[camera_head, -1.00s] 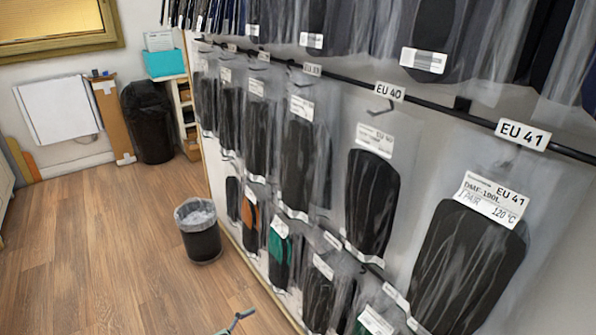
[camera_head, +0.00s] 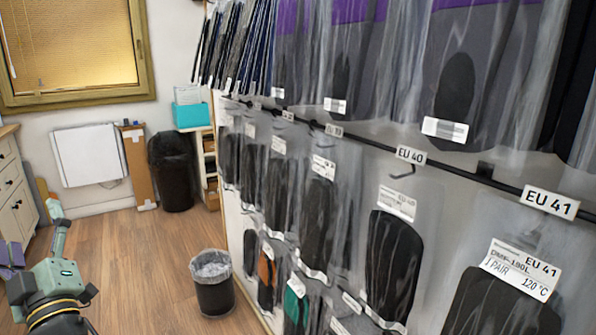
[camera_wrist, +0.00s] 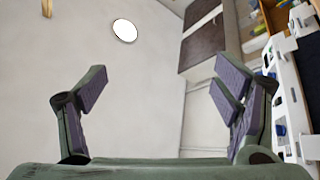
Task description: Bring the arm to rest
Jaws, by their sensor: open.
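My gripper (camera_wrist: 160,82) is open in the wrist view. Its two green fingers with purple pads stand wide apart, with nothing between them. The wrist camera faces a pale ceiling with a round white light (camera_wrist: 124,30). In the head view, part of my green arm shows at the lower left, with purple finger pads (camera_head: 11,256) at the left edge. The rest of the gripper is cut off there.
Hanging bags of black insole blanks (camera_head: 395,255) fill a wall rack at right. A lined waste bin (camera_head: 214,297) stands on the floor beside it. A drawer cabinet (camera_head: 14,185) is at far left. Wooden floor between is clear. Shelves (camera_wrist: 285,90) show right in the wrist view.

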